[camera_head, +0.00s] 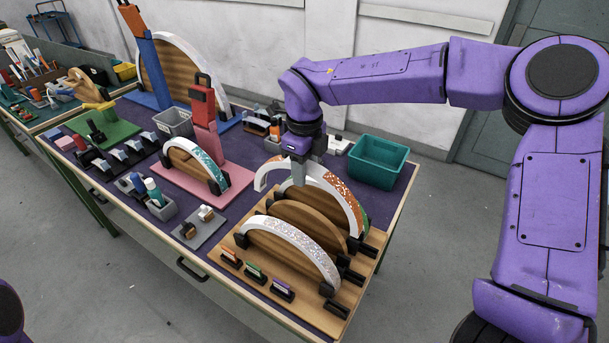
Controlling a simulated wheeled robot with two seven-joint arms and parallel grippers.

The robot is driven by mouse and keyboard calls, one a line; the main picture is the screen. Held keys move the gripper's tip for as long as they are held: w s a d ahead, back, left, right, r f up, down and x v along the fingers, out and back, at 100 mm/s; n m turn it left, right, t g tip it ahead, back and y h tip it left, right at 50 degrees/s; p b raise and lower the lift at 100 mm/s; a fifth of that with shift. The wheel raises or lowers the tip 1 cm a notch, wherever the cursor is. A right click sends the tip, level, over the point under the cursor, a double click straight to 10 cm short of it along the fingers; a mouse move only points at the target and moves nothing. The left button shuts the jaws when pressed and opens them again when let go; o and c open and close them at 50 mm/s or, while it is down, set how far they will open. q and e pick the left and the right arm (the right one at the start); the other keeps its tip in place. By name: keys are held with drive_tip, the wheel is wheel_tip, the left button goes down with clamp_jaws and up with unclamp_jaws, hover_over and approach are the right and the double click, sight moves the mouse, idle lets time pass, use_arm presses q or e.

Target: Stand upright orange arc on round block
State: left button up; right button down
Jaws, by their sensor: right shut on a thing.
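The orange arc (343,198) is a white curved band with orange glitter on its right part. It stands upright, curve up, over the wooden rack (228,242) at the table's front right. My right gripper (300,178) points down and is shut on the arc near its top. Rounded wooden blocks stand in the rack, one of them (315,219) just in front of the orange arc. The arc's lower edge is partly hidden, so I cannot tell whether it touches a block. My left gripper is not in view.
A silver-glitter arc (291,240) stands at the rack's front. A teal bin (377,162) is behind right. A pink base (181,184) with a teal-glitter arc (208,163) and red clamp (204,107) stands left. Small holders crowd the table's left.

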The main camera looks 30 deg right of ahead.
drive_tip(key=shift+r+p, duration=3.5)
drive_tip(key=shift+r, duration=0.5)
drive_tip(key=shift+f, duration=0.1)
